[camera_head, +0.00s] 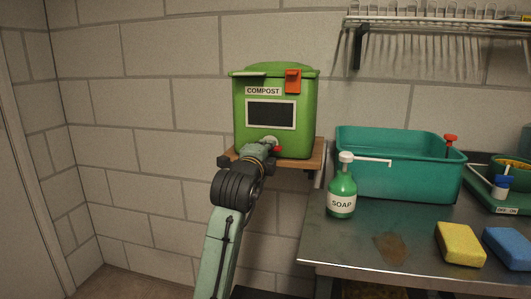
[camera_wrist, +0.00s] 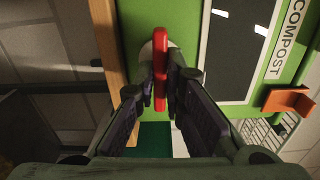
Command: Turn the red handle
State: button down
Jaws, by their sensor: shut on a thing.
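The red handle (camera_wrist: 160,62) sits on the front of the green compost bin, low on its face. In the wrist view my gripper (camera_wrist: 161,90) has its two fingers closed on either side of the handle, touching it. The handle runs up and down in that view. In the head view my gripper (camera_head: 268,145) is at the bottom front of the compost bin (camera_head: 305,115), and only a small red end of the handle (camera_head: 278,149) shows beside it. The rest of the handle is hidden there by my gripper.
The bin stands on a small wooden shelf (camera_head: 312,152) against the block wall. To the right, a metal table (camera_head: 350,245) holds a green soap bottle (camera_head: 342,191), a teal tub (camera_head: 400,182), a yellow sponge (camera_head: 460,244) and a blue sponge (camera_head: 508,248). A wire rack (camera_head: 440,22) hangs above.

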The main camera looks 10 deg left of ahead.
jog(key=shift+w+r, duration=0.1)
jog(key=shift+r, duration=0.1)
dwell(0.4)
jog(key=c, duration=1.9)
grip_release()
jog(key=shift+o, duration=1.1)
jog(key=shift+w+f, duration=0.1)
jog(key=shift+f, duration=0.1)
jog(key=s, duration=1.2)
